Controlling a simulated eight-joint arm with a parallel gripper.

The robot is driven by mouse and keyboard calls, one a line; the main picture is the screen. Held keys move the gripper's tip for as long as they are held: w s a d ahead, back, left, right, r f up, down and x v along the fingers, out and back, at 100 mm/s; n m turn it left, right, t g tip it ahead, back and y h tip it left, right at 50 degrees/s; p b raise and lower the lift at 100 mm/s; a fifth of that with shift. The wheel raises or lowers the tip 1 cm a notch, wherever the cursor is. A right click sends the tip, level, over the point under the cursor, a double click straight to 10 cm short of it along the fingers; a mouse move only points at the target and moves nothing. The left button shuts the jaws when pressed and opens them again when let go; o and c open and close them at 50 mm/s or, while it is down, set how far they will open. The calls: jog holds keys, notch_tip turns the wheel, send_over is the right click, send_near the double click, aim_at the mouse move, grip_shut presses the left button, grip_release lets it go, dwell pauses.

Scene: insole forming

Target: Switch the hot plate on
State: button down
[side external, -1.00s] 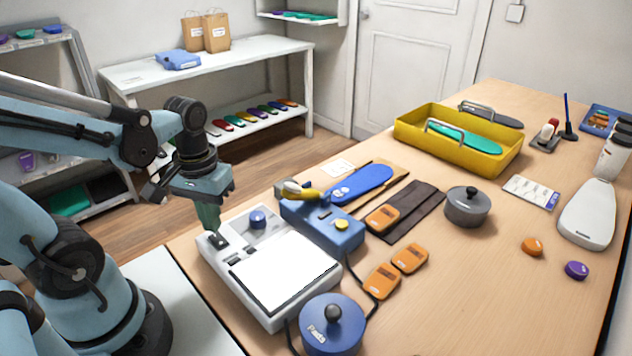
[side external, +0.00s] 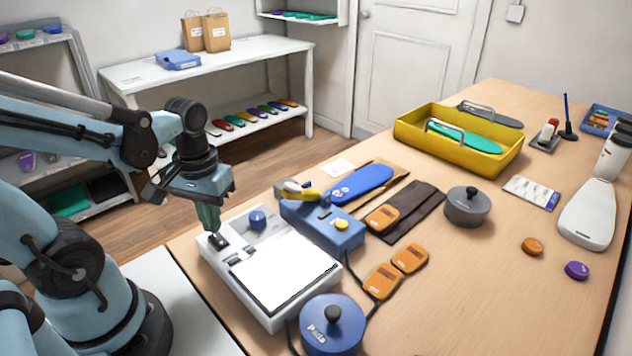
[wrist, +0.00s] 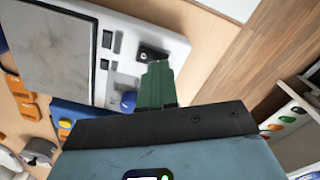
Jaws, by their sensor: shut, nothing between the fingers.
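The hot plate (side external: 247,288) is a white unit with a bright flat top, at the front edge of the wooden table in the side view. In the wrist view the fingers (wrist: 156,80) end just beside the switch. I cannot tell whether they touch it or which way it is set.
Orange pads (side external: 381,281) and a grey pot (side external: 467,207) lie farther right. The table's left edge is near my gripper.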

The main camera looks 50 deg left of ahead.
aim_at(218, 235)
jog(key=shift+f, duration=0.8)
dwell(0.4)
jog(key=shift+r, duration=3.55)
jog(key=shift+w+d, duration=0.15)
jog(key=shift+w, duration=0.1)
jog(key=w+d+r+m+t, duration=0.1)
jog(key=w+d+m+t, duration=0.4)
jog(key=w+m+t, duration=0.1)
jog(key=shift+w+d+r+t, duration=0.2)
jog(key=shift+w+d+t, duration=0.15)
jog(key=shift+w+t, duration=0.2)
